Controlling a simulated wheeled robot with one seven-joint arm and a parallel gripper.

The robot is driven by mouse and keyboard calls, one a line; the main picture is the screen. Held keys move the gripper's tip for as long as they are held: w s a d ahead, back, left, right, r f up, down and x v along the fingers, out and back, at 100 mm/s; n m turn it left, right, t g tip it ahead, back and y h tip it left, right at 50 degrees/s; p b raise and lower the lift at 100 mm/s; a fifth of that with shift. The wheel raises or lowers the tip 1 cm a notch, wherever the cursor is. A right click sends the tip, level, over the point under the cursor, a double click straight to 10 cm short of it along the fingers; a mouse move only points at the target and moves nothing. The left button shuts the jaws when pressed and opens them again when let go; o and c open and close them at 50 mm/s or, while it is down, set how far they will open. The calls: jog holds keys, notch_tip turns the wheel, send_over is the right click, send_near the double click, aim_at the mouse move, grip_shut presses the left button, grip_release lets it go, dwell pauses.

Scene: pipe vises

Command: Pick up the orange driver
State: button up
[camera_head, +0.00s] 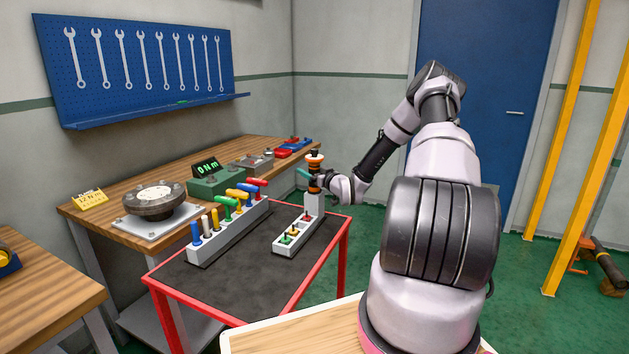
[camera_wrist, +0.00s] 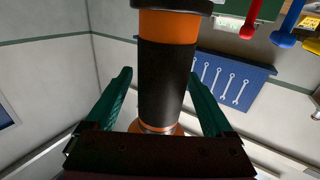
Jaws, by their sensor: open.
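The orange driver (camera_head: 314,161) has an orange and black handle and stands upright at the far end of a small white rack (camera_head: 290,242). In the wrist view its thick handle (camera_wrist: 168,80) fills the middle, orange at both ends and black between. My gripper (camera_head: 313,177) reaches it from the right, with its teal fingers at handle height. In the wrist view my gripper (camera_wrist: 160,82) is open, with one finger on each side of the handle. A gap shows at the left finger; whether the right finger touches cannot be told.
A longer grey rack (camera_head: 235,230) of several coloured T-handle tools stands to the left on the red-framed cart (camera_head: 240,280). Behind it, a wooden bench (camera_head: 115,230) holds a round metal fixture (camera_head: 155,202) and a green torque display (camera_head: 212,182). The cart's front is clear.

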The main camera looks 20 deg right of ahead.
jog(key=shift+w+a, duration=0.1)
jog(key=shift+w, duration=0.25)
grip_shut()
jog(key=shift+r, duration=0.1)
notch_tip(320, 180, up, 18)
dwell(0.8)
